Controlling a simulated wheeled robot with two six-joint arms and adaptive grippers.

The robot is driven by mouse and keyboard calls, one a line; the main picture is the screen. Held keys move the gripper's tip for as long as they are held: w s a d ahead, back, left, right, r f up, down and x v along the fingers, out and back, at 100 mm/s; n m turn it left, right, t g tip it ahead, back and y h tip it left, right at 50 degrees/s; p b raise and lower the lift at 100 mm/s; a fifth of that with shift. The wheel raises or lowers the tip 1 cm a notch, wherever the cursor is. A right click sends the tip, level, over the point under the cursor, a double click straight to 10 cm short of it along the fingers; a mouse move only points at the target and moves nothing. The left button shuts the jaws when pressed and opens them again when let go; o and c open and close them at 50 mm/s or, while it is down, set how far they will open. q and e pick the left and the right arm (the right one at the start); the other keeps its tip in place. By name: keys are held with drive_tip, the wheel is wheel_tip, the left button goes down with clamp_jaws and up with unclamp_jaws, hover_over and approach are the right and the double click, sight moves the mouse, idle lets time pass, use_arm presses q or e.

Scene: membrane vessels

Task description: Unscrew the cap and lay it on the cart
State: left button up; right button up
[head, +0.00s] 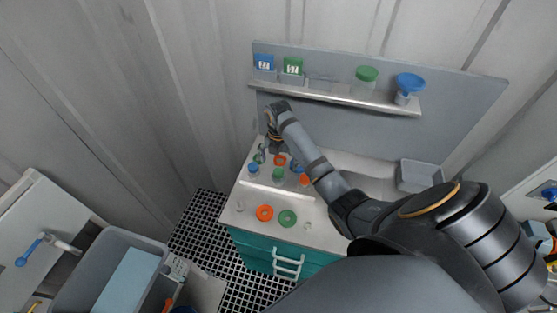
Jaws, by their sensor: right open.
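The cart (325,237) has a white top and teal drawers. Several small vessels stand in a group on its top, among them ones with a blue cap (253,168), a green cap (278,174) and two orange caps, one in front (304,180) and one behind (280,160). Another blue-capped vessel is partly hidden by my right arm. My right gripper (262,154) is open and points down at the back left of the group. I cannot tell whether it touches a vessel or which cap is nearest its fingers. My left gripper is not in view.
An orange ring (264,212) and a green ring (288,218) lie at the cart's front. A grey tray (420,176) is at the right. The wall shelf (335,96) holds labelled boxes, a green-lidded jar (365,80) and a blue funnel (409,84). A grey bin (93,250) stands at lower left.

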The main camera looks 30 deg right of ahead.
sight(279, 172)
drive_tip(key=m, duration=0.4)
drive_tip(key=shift+r, duration=0.15)
drive_tip(key=m+p, duration=0.1)
drive_tip(key=m, duration=0.2)
drive_tip(key=shift+s+m, duration=0.1)
drive_tip(key=shift+m, duration=0.3)
drive_tip(key=m, duration=0.7)
drive_tip(key=shift+m+p, duration=0.4)
drive_tip(key=m, duration=0.3)
drive_tip(key=shift+m, duration=0.3)
drive_tip(key=m+p, duration=0.1)
drive_tip(key=m, duration=0.5)
drive_tip(key=shift+m, duration=0.4)
drive_tip(key=m, duration=0.4)
drive_tip(key=shift+f+m, duration=0.2)
drive_tip(key=shift+m, duration=0.1)
drive_tip(key=m, duration=0.8)
drive_tip(key=m+b, duration=0.3)
drive_tip(key=m, duration=0.1)
drive_tip(key=m+b, duration=0.3)
drive_tip(key=m, duration=0.1)
drive_tip(key=f+m+b, duration=0.1)
drive_tip(key=m+b, duration=0.2)
drive_tip(key=m, duration=0.1)
drive_tip(key=shift+f, duration=0.8)
drive_tip(key=shift+f+p, duration=0.4)
drive_tip(key=shift+f, duration=0.45)
